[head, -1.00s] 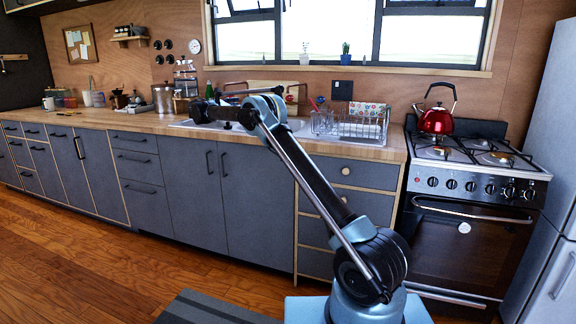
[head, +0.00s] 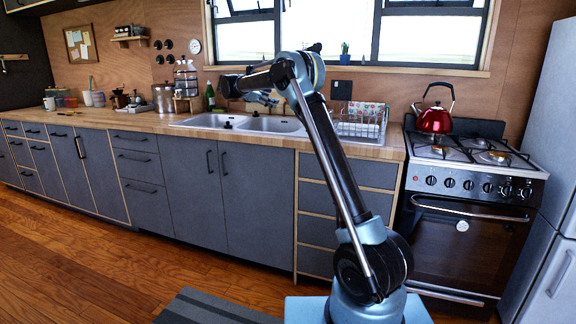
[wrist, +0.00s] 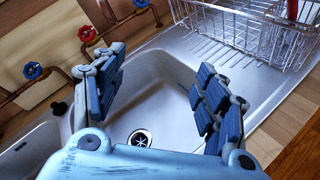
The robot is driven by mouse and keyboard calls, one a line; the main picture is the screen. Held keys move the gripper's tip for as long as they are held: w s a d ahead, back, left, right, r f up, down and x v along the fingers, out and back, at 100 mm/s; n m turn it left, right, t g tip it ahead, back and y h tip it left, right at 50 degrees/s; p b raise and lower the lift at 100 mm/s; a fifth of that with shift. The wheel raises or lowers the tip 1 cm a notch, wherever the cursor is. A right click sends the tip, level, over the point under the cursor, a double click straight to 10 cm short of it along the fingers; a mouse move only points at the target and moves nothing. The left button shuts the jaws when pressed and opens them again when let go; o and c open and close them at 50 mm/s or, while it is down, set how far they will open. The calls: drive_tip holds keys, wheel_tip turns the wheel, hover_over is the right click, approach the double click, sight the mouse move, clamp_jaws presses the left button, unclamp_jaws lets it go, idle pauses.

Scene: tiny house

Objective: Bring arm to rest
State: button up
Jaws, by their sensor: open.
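My gripper (wrist: 160,98) is open and empty in the wrist view, its two padded fingers spread over a sink basin with a round drain between them. In the head view my gripper (head: 268,100) is small and partly hidden, above the back of the sink. My arm rises from its base, bends at an elbow in front of the window, and its forearm points left. The sink (head: 265,125) has two basins set in the wooden counter (head: 340,150).
A wire dish rack (head: 360,124) stands right of the sink. A red kettle (head: 434,119) sits on the stove (head: 470,185). A red tap handle (wrist: 87,33) and a blue one (wrist: 33,70) are left of my gripper. Floor at the left is clear.

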drive_tip(key=s+d+m+g+y, duration=0.25)
drive_tip(key=s+d+m, duration=0.25)
drive_tip(key=s+d, duration=1.15)
drive_tip(key=s+d+f+m+g+y, duration=0.1)
drive_tip(key=s+d+f+m+g, duration=0.1)
drive_tip(key=s+d, duration=0.45)
drive_tip(key=s+d+f+m+g+y, duration=0.1)
drive_tip(key=s+d+f+m, duration=0.25)
drive_tip(key=s, duration=0.65)
drive_tip(key=s+f+m+y, duration=0.2)
drive_tip(key=s+f, duration=0.6)
drive_tip(key=s, duration=0.4)
drive_tip(key=s+d+f+m+g+y, duration=0.1)
drive_tip(key=s+f+m, duration=0.3)
drive_tip(key=s+f, duration=0.5)
drive_tip(key=s+f+m+g+y, duration=0.1)
drive_tip(key=s+f+m+y, duration=0.2)
drive_tip(key=s+f, duration=0.5)
drive_tip(key=s, duration=0.7)
drive_tip(key=shift+d+f, duration=0.2)
drive_tip(key=shift+d, duration=0.15)
drive_tip(key=shift+s, duration=0.1)
